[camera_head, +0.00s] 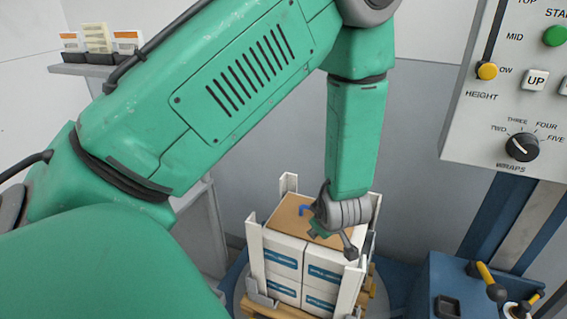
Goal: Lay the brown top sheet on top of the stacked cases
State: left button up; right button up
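A stack of white cases (284,266) with blue labels stands low in the middle of the head view. A flat brown surface, which looks like the brown top sheet (287,214), covers the top of the stack, level with the case tops as far as I can see. My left gripper (329,235) is right over the front right part of the sheet. The wrist hides that part, and I cannot tell whether the fingers touch or grip the sheet. A small blue piece shows beside the gripper. My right gripper is not in view.
White upright corner posts (255,258) stand around the stack and rise above it. The stack sits on a wooden pallet (272,308) over a round grey turntable (238,285). A control panel (510,100) hangs at right above a blue machine base (450,285). A shelf (75,70) is back left.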

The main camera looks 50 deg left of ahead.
pick_arm(q)
jog(key=s+d+f+m+g+h+b, duration=0.1)
jog(key=s+d+f+m+h, duration=0.2)
jog(key=s+f+m, duration=0.5)
jog(key=s+d+f+m+g+h+b, duration=0.1)
jog(key=s+d+f+m, duration=0.5)
jog(key=s, duration=0.9)
notch_tip(320, 180, down, 3)
jog(key=m+g+h, duration=0.1)
jog(key=m, duration=0.4)
jog(key=shift+s+h+b, duration=0.15)
jog(key=shift+h+b, duration=0.25)
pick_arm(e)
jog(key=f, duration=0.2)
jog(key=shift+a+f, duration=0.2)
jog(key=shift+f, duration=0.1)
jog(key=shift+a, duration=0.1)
